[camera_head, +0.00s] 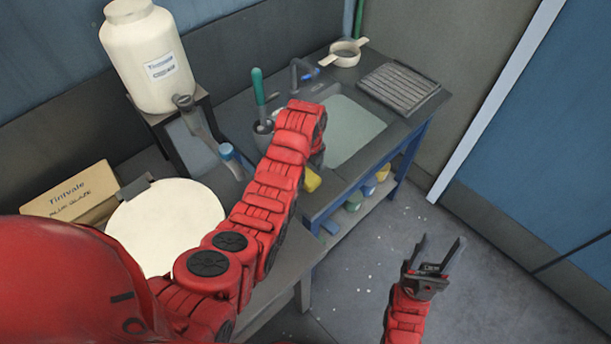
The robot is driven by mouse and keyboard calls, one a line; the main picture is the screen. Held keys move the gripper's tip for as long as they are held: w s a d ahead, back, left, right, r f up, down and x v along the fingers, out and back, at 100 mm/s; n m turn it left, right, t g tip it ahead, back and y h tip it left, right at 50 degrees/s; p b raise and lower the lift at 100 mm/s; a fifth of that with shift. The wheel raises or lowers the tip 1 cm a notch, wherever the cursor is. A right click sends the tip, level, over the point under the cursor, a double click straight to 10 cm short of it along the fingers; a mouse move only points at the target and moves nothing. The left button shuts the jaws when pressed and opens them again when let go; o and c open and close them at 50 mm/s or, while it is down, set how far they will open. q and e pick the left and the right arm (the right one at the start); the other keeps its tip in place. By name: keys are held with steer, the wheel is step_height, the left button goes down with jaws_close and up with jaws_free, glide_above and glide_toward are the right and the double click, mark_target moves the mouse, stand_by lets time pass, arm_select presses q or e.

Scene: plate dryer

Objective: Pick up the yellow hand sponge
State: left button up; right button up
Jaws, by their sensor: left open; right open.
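The yellow hand sponge (312,181) shows as a small yellow patch at the front edge of the sink counter, just right of my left arm. Part of it is hidden by the arm. My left gripper (317,158) points down at the end of the red arm, just above the sponge in the picture. Its fingers are mostly hidden, and I cannot see whether they touch the sponge. My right gripper (434,258) is open and empty over the floor at the lower right.
The sink basin (355,128) lies behind the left gripper. A drying rack (399,88), a strainer (344,53) and a green-handled tool (258,88) stand around it. A white jar (148,58) and a round pale disc (165,222) are on the left. Floor on the right is clear.

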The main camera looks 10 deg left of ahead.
arm_select(q)
steer(key=shift+f+p, duration=0.4)
steer(key=shift+f, duration=0.95)
steer(key=shift+c, duration=0.3)
steer(key=c, duration=1.3)
steer(key=shift+r, duration=0.1)
steer(key=shift+c, duration=0.2)
